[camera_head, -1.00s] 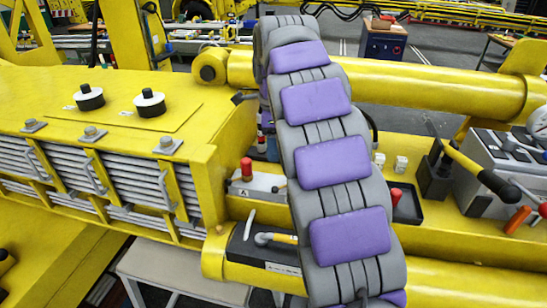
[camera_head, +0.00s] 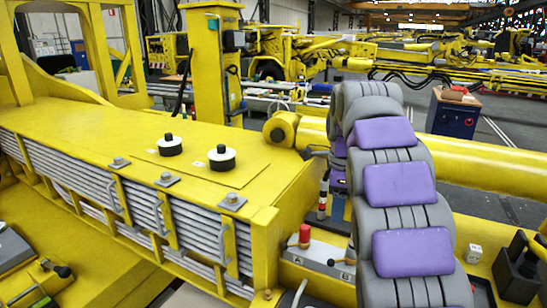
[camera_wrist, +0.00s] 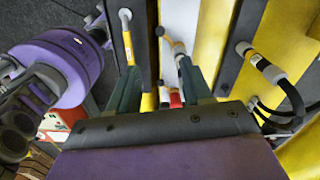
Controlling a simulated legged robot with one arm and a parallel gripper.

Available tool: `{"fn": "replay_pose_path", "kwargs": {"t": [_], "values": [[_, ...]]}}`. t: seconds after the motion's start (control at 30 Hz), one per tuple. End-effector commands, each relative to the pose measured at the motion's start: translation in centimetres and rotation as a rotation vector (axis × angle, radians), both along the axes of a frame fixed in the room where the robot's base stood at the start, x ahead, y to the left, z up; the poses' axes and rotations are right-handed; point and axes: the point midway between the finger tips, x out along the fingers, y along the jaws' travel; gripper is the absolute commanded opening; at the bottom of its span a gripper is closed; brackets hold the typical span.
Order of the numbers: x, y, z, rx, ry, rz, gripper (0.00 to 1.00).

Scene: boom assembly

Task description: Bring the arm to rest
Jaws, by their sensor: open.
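My arm (camera_head: 408,190), grey with purple pads, arches over the yellow boom from the back and runs down past the bottom edge in the head view. Its end is out of that view. In the wrist view my gripper (camera_wrist: 158,75) has two dark green fingers, apart. I see nothing held between them. A red piece (camera_wrist: 175,99) shows in the gap beyond the fingers, near a white strip on the boom. Whether the fingers touch anything is hard to tell.
In the head view, a yellow boom (camera_head: 120,150) carries two black-and-white knobs (camera_head: 222,158). A blue cabinet (camera_head: 453,113) stands behind.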

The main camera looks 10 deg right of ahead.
Motion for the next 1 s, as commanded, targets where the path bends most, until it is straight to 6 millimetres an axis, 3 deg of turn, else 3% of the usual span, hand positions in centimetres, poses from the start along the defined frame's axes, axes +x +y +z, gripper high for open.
{"fn": "replay_pose_path", "kwargs": {"t": [0.17,0.47,0.77,1.0], "values": [[-2.8,1.1,-2.2,0.003,0.015,0.154,0.5],[-10.5,3.6,-8.1,0.022,0.045,0.594,0.5],[-19.7,6.0,-15.7,0.061,0.072,1.067,0.5],[-27.5,7.7,-23.0,0.1,0.087,1.472,0.5]]}}
